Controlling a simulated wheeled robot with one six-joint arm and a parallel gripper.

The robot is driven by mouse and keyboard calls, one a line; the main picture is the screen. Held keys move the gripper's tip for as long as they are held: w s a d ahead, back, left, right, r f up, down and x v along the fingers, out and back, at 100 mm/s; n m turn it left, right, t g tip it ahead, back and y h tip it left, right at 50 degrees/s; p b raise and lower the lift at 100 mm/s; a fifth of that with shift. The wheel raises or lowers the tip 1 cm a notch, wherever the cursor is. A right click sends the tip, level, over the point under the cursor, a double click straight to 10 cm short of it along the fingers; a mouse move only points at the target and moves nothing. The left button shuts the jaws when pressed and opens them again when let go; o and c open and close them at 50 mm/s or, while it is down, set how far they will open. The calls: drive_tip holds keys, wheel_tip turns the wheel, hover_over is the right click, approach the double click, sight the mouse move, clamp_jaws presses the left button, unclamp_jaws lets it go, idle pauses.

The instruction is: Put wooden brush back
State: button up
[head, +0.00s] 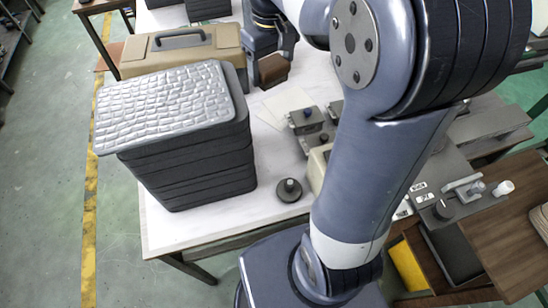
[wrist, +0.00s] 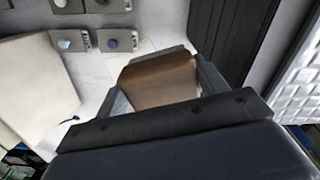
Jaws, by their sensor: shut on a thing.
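The wooden brush shows as a brown block (wrist: 158,80) between the two fingers in the wrist view. In the head view the same brown block (head: 274,68) is at the upper middle, past my arm, above the white table. My gripper (wrist: 165,88) is shut on it. Only its brown upper part shows, so I cannot see any bristles. I cannot tell whether its underside touches the table (head: 190,222).
A stack of black trays with a silver quilted top (head: 165,105) stands left of the gripper, beside a beige toolbox (head: 180,52). A round black knob (head: 289,190) and small grey fittings (head: 306,120) sit on the table. Grey panels (head: 440,190) lie at right.

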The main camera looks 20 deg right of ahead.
drive_tip(key=shift+n, duration=0.4)
drive_tip(key=s+f+b, duration=0.1)
drive_tip(key=f, duration=0.7)
drive_tip(key=s+f+b, duration=0.1)
drive_tip(key=f, duration=0.7)
drive_tip(key=f+b, duration=0.1)
drive_tip(key=f, duration=0.7)
drive_tip(key=shift+s+f, duration=0.4)
drive_tip(key=shift+f, duration=0.1)
drive_tip(key=o, duration=0.9)
drive_tip(key=shift+o, duration=0.2)
wheel_tip(320, 180, up, 12)
drive_tip(key=shift+p, duration=0.4)
